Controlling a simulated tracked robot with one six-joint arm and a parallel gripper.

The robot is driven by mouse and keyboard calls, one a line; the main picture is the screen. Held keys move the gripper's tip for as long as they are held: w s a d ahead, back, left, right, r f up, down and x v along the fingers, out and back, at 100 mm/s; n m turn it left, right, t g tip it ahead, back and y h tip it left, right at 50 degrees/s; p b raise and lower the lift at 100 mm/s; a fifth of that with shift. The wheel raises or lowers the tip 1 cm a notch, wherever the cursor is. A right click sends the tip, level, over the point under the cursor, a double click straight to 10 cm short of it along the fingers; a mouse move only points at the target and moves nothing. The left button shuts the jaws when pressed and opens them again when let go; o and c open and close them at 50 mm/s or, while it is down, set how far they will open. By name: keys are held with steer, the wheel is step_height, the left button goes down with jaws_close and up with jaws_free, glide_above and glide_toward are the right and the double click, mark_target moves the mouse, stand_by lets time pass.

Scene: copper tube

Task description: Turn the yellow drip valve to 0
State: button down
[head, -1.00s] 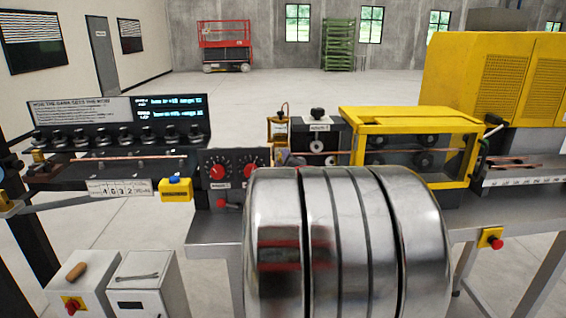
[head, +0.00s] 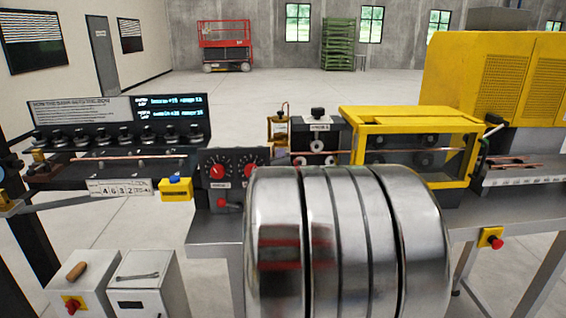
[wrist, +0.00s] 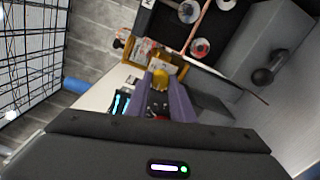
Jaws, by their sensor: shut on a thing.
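The yellow drip valve (wrist: 160,75) shows as a small yellow knob in the wrist view, between the tips of my purple-grey gripper fingers (wrist: 161,84). My gripper is shut on it. The fingers hide part of the knob, and its setting cannot be read. Just behind it is a yellow-framed unit with a pale label (wrist: 142,52). In the head view, a small yellow-framed oiler (head: 279,130) with a thin copper pipe on top stands left of the black roller unit (head: 316,135). My gripper cannot be made out in the head view.
A large shiny metal drum (head: 345,245) fills the head view's lower middle. A black panel with two red knobs (head: 232,170) stands left of it. A yellow guarded machine (head: 410,120) is on the right. Rollers (wrist: 200,47) and a copper tube lie close in the wrist view.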

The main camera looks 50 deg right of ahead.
steer(key=shift+w+a+f, duration=0.1)
steer(key=shift+f, duration=0.15)
steer(key=c, duration=1.9)
jaws_free()
steer(key=o, duration=0.4)
steer(key=shift+r, duration=0.15)
steer(key=shift+c, duration=0.2)
steer(key=v, duration=1.3)
steer(key=shift+s+a, duration=0.25)
steer(key=shift+s, duration=0.1)
